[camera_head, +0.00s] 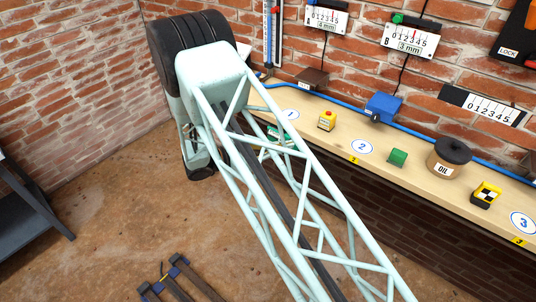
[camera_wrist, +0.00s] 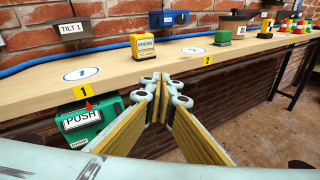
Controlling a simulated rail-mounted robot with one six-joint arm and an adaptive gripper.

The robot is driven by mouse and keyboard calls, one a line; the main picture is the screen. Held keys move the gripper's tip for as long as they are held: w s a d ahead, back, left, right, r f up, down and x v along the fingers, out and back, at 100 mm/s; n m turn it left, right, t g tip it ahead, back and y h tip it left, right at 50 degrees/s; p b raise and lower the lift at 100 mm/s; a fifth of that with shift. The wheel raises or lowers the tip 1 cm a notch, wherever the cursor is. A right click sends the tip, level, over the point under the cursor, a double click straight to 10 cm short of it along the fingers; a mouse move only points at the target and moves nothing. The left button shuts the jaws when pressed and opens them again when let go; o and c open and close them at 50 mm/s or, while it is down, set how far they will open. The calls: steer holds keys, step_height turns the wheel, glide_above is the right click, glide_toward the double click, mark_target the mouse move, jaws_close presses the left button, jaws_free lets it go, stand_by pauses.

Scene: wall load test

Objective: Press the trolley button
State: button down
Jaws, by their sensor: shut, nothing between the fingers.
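A green box (camera_wrist: 104,107) with a white PUSH plate hangs below the front edge of the shelf, on the left in the wrist view. I cannot tell which is the trolley button. My gripper (camera_wrist: 166,86) is shut and empty, in front of the shelf edge, right of the green box and apart from it. The head view hides its fingers.
The wooden shelf (camera_wrist: 40,101) runs along a brick wall, with a blue pipe behind. It carries numbered discs, a green block (camera_head: 398,157), an OIL pot (camera_head: 447,160) and a checkered yellow block (camera_head: 486,195). A dark table (camera_head: 30,205) stands at left.

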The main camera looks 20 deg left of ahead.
steer(key=s+a+f+n+t+y, duration=0.2)
steer(key=a+f+n, duration=0.1)
steer(key=a+f, duration=0.4)
steer(key=s+a+f+n+t+y, duration=0.3)
steer(key=a+f+n, duration=0.1)
steer(key=a+f, duration=0.4)
steer(key=shift+a+p, duration=0.2)
steer(key=shift+p, duration=0.25)
steer(key=shift+w+d, duration=0.1)
steer(key=b+x, duration=0.1)
steer(key=x, duration=1.2)
steer(key=shift+w+r+b, duration=0.2)
steer(key=shift+w+b, duration=0.1)
steer(key=shift+w, duration=0.05)
steer(key=shift+d, duration=0.15)
